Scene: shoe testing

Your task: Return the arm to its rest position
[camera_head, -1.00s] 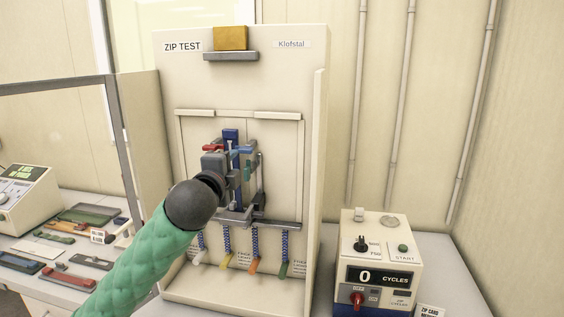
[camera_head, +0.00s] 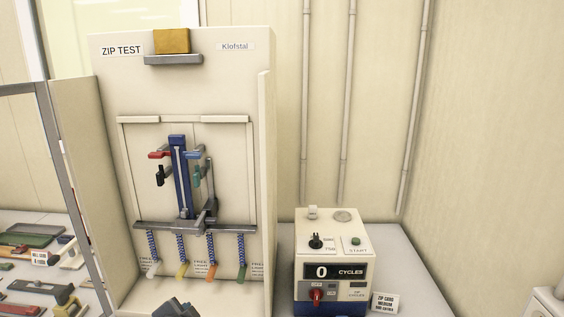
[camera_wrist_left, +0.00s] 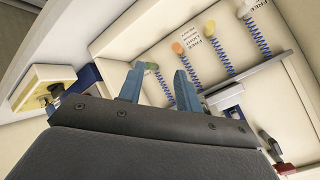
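My left gripper (camera_wrist_left: 158,87) is open and empty in the left wrist view, its two blue-grey fingers apart. In the head view only a dark grey part, seemingly of this gripper (camera_head: 176,308), shows at the bottom edge, in front of the zip test machine (camera_head: 235,150). The machine is a cream upright cabinet with a blue vertical rail (camera_head: 181,175), a grey crossbar (camera_head: 150,226) and several coiled blue cords with coloured ends. In the wrist view the cords (camera_wrist_left: 192,73) hang beyond the fingers, and the gripper appears clear of the machine. My right gripper is not in view.
A control box (camera_head: 333,262) reading 0 cycles, with a red knob (camera_head: 316,294), stands right of the machine. A small label card (camera_head: 385,303) is beside it. At the left, a frame post (camera_head: 70,190) stands before a bench with several coloured parts (camera_head: 28,240).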

